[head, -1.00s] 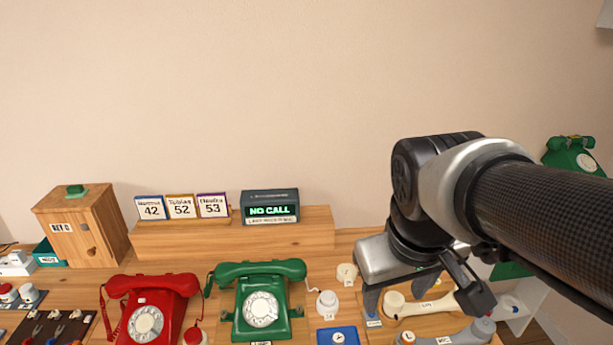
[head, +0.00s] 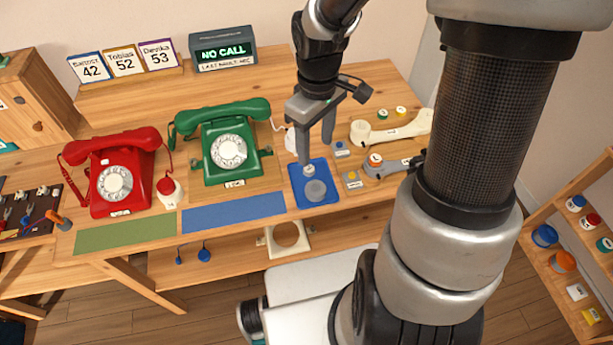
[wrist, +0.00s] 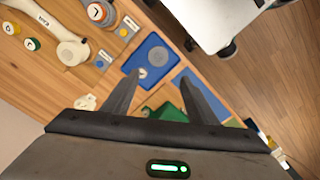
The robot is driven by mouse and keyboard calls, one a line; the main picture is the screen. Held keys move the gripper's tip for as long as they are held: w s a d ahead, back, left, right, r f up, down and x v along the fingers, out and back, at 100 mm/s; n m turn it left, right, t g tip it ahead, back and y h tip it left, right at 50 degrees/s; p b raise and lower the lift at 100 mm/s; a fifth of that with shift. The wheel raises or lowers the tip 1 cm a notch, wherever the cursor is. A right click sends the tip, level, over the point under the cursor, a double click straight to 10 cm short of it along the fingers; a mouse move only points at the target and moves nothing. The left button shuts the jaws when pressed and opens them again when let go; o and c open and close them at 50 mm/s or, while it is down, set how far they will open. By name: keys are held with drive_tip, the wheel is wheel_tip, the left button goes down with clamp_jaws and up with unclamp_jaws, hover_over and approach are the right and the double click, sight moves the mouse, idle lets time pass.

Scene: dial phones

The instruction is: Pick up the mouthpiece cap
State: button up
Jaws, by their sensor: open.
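My gripper (head: 316,152) is open and empty, fingers pointing down above the blue tray (head: 297,197) at the right of the bench. A grey disc (head: 315,190) and a small pale round piece (head: 309,170) are in the tray; one finger overlaps the small piece's edge in the head view. In the wrist view the tray (wrist: 133,66) appears beyond my open fingers (wrist: 158,80).
A green phone (head: 226,150) stands left of the tray, with a red phone (head: 115,178) further left. The blue mat (head: 235,212) and green mat (head: 122,231) are clear.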

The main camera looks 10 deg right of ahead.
sight(316, 188)
drive_tip(key=f+b, duration=0.1)
drive_tip(key=f, duration=0.4)
drive_tip(key=f+b, duration=0.1)
drive_tip(key=f, duration=0.5)
drive_tip(key=f+b, duration=0.1)
drive_tip(key=f, duration=0.4)
drive_tip(key=shift+w+d+f+b, duration=0.1)
drive_tip(key=shift+d+f+b, duration=0.1)
drive_tip(key=shift+d+b, duration=0.1)
drive_tip(key=c, duration=0.7)
